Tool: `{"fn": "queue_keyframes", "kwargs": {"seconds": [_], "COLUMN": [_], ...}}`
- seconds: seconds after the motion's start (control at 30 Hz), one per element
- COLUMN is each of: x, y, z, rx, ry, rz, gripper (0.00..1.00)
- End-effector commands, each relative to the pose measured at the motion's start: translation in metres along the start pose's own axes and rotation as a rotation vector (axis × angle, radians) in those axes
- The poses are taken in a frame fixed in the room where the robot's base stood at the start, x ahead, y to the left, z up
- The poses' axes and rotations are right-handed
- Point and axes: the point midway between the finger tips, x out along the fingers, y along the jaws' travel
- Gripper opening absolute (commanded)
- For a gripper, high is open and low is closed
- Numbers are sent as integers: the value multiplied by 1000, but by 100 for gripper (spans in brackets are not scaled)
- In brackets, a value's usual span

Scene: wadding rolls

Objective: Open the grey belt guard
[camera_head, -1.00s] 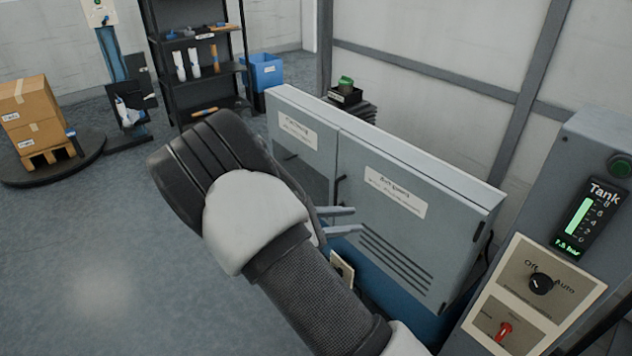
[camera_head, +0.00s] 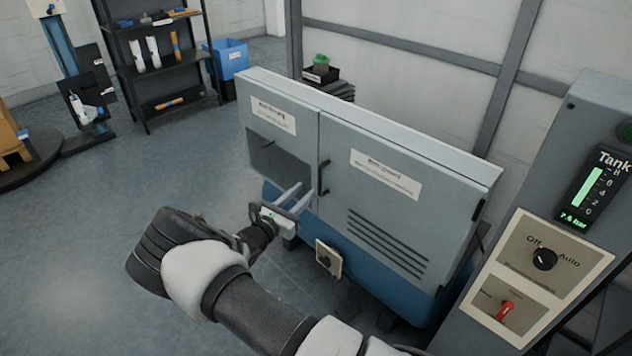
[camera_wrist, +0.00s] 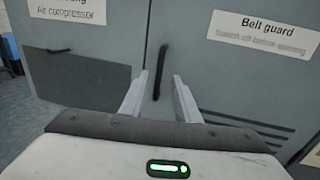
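The grey belt guard (camera_head: 410,223) is the right-hand door on the grey and blue compressor housing. It looks shut, with a white label, slanted vents and a dark upright handle (camera_head: 323,177) at its left edge. In the wrist view the belt guard's label (camera_wrist: 264,35) reads "Belt guard", and the handle (camera_wrist: 160,72) stands between and beyond the fingers. My gripper (camera_head: 302,193) is open and empty in front of the housing, near the handle. The fingers look apart from the handle; the exact gap is hard to tell.
The left panel (camera_head: 290,135) of the housing has a dark rectangle. A control panel (camera_head: 550,265) with a tank gauge stands close on the right. Shelves (camera_head: 160,65) and a blue bin (camera_head: 228,60) stand at the back left. The floor at left is mostly clear.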

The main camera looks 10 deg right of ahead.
Motion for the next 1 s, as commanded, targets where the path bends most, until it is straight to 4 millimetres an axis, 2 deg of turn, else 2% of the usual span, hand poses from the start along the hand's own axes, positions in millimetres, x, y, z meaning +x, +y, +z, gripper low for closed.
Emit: {"fn": "queue_keyframes", "kwargs": {"seconds": [0.1, 0.33, 0.5, 0.77, 0.8, 0.97, 1.0], "x": [28, 63, 74, 75, 75, 75, 75], "y": [-1, -1, -1, 0, 0, 0, 0], "z": [-1, -1, 0, 0, 0, 0, 0], "rx": [0, 0, 0, 0, 0, 0, 0], "ry": [-1, 0, 1, 1, 1, 1, 1], "rz": [-3, -2, -1, 0, 0, -1, -1], "gripper": [29, 29, 29, 29, 27, 0, 0]}}
